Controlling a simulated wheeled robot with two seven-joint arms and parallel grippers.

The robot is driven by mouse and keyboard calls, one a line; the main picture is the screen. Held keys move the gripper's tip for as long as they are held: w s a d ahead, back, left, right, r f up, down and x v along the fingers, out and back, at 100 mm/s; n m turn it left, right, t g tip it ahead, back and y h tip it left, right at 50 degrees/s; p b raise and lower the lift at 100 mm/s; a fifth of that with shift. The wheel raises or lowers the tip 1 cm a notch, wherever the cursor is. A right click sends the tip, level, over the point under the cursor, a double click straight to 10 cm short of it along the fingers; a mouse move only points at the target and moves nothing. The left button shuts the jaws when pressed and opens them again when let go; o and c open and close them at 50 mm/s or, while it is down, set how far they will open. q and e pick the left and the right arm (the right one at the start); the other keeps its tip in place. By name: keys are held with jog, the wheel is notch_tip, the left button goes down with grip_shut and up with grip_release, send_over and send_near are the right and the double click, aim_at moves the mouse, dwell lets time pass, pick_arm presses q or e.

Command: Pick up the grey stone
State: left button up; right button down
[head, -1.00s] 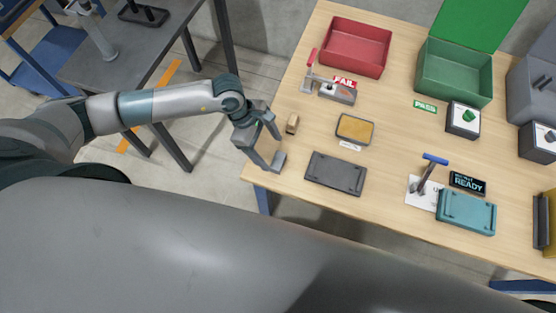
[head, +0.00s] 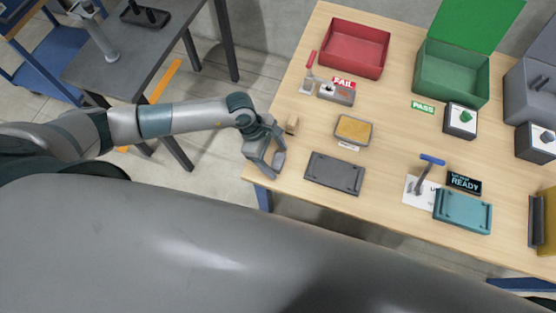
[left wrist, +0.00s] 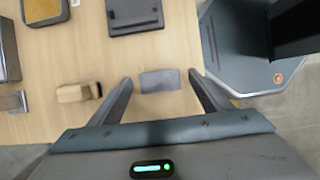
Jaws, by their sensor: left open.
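The grey stone (left wrist: 160,80) is a small grey block on the wooden table. In the left wrist view it lies between the two spread fingers of my left gripper (left wrist: 162,88), with a gap on each side. In the head view the grey stone (head: 279,160) sits near the table's left front corner, partly covered by the fingers. My left gripper (head: 274,156) is open over that corner and holds nothing. How high the fingertips are above the table is hard to tell. My right gripper is not in view.
A tan wooden block (head: 291,125) lies close beside the gripper; it also shows in the left wrist view (left wrist: 78,92). A dark plate (head: 334,173) lies to the right of the stone. A yellow-topped box (head: 353,130) and a red bin (head: 355,48) stand farther back.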

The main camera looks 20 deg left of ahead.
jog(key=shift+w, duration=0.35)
pick_arm(q)
jog(key=c, duration=1.3)
jog(key=shift+o, duration=0.2)
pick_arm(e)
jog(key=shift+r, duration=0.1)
pick_arm(q)
jog(key=shift+r, duration=0.1)
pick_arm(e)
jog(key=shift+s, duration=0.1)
